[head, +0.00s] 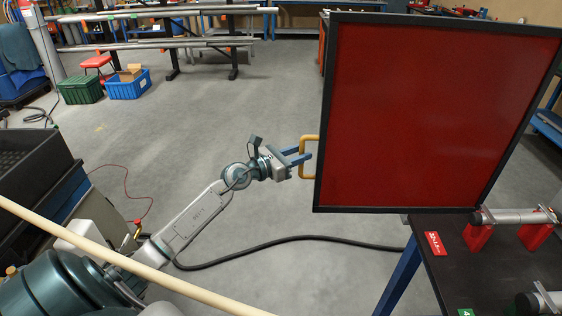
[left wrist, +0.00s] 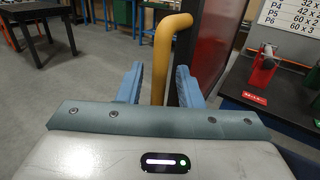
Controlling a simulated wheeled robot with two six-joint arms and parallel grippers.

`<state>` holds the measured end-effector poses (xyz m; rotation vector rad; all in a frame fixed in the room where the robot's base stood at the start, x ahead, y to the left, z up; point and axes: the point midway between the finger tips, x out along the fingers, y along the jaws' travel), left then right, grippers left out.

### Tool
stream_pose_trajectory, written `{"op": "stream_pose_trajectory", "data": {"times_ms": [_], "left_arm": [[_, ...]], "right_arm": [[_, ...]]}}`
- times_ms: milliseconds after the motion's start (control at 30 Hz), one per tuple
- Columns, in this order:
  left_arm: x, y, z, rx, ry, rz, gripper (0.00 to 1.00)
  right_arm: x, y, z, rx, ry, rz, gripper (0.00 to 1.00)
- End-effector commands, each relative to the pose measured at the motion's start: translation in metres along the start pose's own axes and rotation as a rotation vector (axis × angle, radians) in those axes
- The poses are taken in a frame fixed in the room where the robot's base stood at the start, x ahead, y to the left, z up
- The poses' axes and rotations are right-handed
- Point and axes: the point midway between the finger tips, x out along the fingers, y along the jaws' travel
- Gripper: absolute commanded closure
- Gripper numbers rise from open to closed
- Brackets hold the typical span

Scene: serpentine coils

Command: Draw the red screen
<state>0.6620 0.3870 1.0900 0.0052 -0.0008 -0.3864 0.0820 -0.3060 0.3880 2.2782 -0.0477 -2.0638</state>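The red screen (head: 430,110) is a large upright red panel in a black frame, at the right of the head view. A yellow handle (head: 303,172) stands out from its left edge; the handle also shows in the left wrist view (left wrist: 163,55). My left gripper (head: 301,154) is at the handle, its blue fingers on either side of the bar. In the left wrist view my left gripper (left wrist: 160,85) shows gaps between the bar and both fingers, so it is open around the handle. The screen's edge shows dark behind the right finger. My right gripper is not in view.
A dark workbench (head: 470,285) with red stands and metal tubes lies below the screen at the right. A pale rod (head: 130,265) crosses the lower left. A black bin (head: 35,165) stands at the left. A black cable (head: 290,240) lies on open grey floor.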

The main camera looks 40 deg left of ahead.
Motion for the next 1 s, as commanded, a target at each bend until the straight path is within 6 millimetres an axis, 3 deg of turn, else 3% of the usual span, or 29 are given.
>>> {"op": "stream_pose_trajectory", "data": {"times_ms": [200,500,1000], "left_arm": [[-0.035,0.000,-0.004,0.006,0.007,-0.002,0.67],[-0.070,0.000,-0.005,0.005,0.005,-0.003,0.67],[-0.091,-0.001,-0.001,0.001,0.002,-0.001,0.67]], "right_arm": [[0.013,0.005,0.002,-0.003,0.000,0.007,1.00],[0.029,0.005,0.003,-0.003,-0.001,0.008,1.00],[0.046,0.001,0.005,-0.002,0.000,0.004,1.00]]}}
